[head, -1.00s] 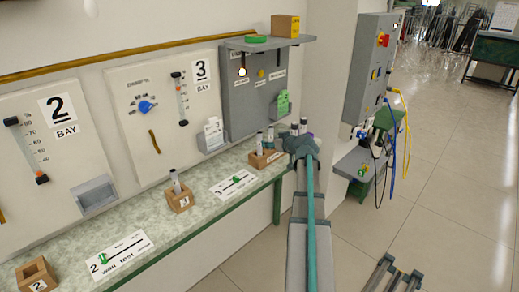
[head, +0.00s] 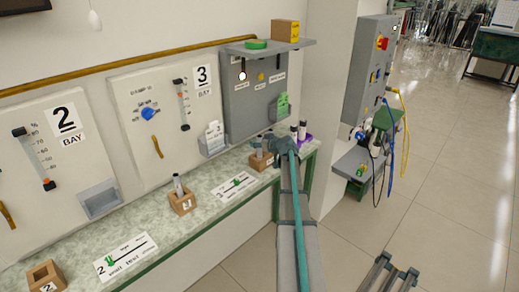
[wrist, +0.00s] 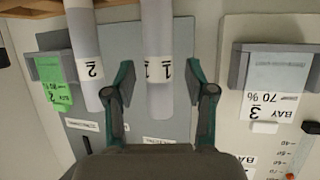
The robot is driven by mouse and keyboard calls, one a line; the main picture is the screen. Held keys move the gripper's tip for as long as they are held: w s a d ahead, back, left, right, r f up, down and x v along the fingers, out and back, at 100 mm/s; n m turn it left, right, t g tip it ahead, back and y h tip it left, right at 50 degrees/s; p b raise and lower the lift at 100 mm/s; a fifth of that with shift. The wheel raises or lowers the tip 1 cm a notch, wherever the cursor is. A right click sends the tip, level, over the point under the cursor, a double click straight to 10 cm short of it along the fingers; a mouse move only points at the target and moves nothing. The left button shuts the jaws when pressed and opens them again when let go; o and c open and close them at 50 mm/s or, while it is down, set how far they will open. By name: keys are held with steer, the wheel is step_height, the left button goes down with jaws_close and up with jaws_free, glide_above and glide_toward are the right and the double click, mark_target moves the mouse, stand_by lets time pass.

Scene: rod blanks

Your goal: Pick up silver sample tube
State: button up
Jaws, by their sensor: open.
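In the wrist view, which is upside down, a pale grey tube labelled 1 (wrist: 157,50) stands between the two fingers of my open gripper (wrist: 160,95). It does not visibly touch either finger. A second grey tube labelled 2 (wrist: 86,55) is just outside the left finger. In the head view my gripper (head: 281,143) is at the far end of the counter, beside a wooden block (head: 257,162) with tubes in it, and partly hides them. I cannot tell which tube is the silver one.
Two dark-capped tubes (head: 302,130) stand near a purple item just right of my gripper. Another tube (head: 178,184) stands in a wooden block (head: 182,204) on the counter (head: 150,222). A grey panel (head: 255,95) with a shelf (head: 268,43) rises behind.

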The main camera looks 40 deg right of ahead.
steer(key=c, duration=1)
